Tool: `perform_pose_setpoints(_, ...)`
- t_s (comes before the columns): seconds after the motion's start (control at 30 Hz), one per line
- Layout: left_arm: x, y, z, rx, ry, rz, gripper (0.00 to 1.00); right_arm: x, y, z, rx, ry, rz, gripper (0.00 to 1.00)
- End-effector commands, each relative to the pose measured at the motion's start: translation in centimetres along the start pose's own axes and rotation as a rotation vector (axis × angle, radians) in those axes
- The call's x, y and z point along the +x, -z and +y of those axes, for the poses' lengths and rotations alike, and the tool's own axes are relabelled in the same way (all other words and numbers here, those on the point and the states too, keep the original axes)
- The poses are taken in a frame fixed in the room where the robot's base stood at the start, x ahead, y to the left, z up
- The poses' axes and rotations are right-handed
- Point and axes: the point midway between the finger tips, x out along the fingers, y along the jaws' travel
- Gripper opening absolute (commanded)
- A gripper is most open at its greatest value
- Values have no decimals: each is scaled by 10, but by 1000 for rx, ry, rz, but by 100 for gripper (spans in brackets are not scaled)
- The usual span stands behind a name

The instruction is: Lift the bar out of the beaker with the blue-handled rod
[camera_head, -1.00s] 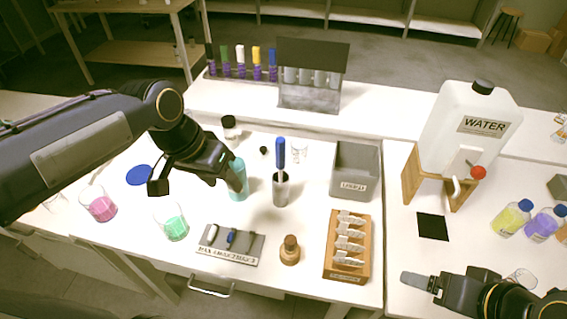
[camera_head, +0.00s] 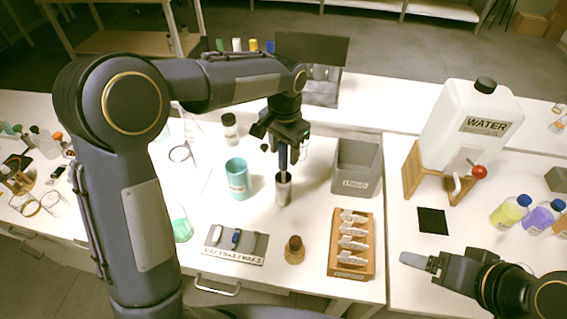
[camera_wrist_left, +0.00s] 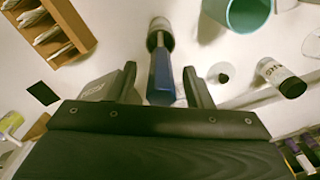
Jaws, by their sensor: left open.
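The blue-handled rod (camera_head: 283,160) stands upright in a grey cylindrical holder (camera_head: 283,193) at the middle of the table. My left gripper (camera_head: 283,148) is over it, pointing down and open. In the left wrist view the blue handle (camera_wrist_left: 161,72) lies between the two spread fingers, with a gap visible beside it. A glass beaker with green liquid (camera_head: 182,226) is partly hidden behind my left arm. No bar can be made out in it. My right gripper (camera_head: 418,262) is low at the right; its fingers are seen edge-on.
A teal cup (camera_head: 237,182) stands left of the holder. A grey bin (camera_head: 357,170) is to the right. In front are a labelled tray with small bars (camera_head: 236,257), a brown bottle (camera_head: 294,250) and a wooden rack (camera_head: 348,271). A water jug (camera_head: 470,120) stands at the right.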

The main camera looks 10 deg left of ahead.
Motion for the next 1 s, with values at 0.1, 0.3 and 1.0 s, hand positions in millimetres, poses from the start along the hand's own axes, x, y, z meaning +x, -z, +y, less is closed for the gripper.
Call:
perform_pose_setpoints(0.1,18,-2,-1,0,-1,-4,46,-3,2,-1,0,0,0,81)
perform_pose_setpoints(0.3,29,-1,-1,0,-1,-1,46,-4,2,-2,0,0,0,81)
perform_pose_setpoints(1.0,28,-1,-1,0,-1,0,2,-3,2,-2,0,0,0,81)
